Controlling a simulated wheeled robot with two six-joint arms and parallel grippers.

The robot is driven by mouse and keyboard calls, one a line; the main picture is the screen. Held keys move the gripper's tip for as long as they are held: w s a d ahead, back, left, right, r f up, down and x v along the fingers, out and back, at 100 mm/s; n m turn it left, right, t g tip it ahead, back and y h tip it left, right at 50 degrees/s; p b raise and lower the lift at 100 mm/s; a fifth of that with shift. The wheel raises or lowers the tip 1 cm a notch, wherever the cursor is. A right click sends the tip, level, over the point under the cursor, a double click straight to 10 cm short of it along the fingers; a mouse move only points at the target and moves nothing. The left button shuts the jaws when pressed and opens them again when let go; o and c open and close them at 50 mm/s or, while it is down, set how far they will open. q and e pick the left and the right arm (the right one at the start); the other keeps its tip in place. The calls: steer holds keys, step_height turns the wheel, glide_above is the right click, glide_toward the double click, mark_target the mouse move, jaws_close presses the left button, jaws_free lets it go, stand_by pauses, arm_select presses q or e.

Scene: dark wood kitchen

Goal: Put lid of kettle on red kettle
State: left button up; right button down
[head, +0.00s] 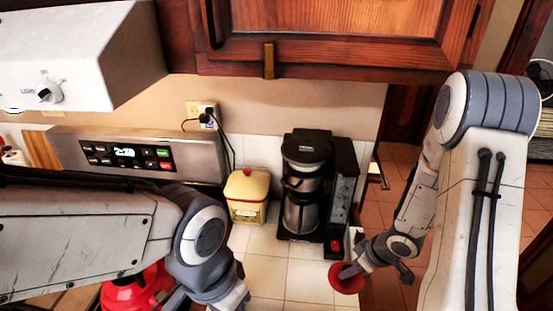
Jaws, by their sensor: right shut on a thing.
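The red kettle (140,291) stands at the lower left, partly hidden behind my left arm and cut off by the bottom edge. Its top opening cannot be made out. A round red lid (345,284) is held at the right end of the counter. My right gripper (352,270) is shut on the lid, well to the right of the kettle. My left gripper (232,298) is at the bottom edge, just right of the kettle. Its fingers are cut off there, so its opening is unclear.
A coffee maker (306,190) stands at the back of the tiled counter (268,272). A yellow canister (247,196) is left of it. The stove's control panel (122,151) is behind my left arm. A cabinet (335,35) and a white range hood (75,55) hang above.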

mark_target(334, 265)
steer(key=w+a+f+m+b, duration=0.1)
steer(key=b, duration=0.1)
steer(key=w+f+m+h+b, duration=0.1)
steer(key=w+f+m, duration=0.1)
steer(key=w+a+f+m+t+b, duration=0.1)
steer(key=m+b, duration=0.1)
steer(key=shift+w+a+f+h+b, duration=0.15)
steer(key=shift+a+f+h+b, duration=0.05)
steer(key=shift+a+h+b, duration=0.2)
steer(key=shift+w+a+f+m+h+b, duration=0.1)
steer(key=shift+a+f+m+h+b, duration=0.15)
steer(key=shift+a+m+b, duration=0.35)
steer(key=shift+w+a+f+m+h+b, duration=0.1)
steer(key=shift+a+f+m+h+b, duration=0.25)
steer(key=shift+m, duration=0.35)
steer(key=shift+a+r, duration=0.1)
steer(key=shift+r, duration=0.05)
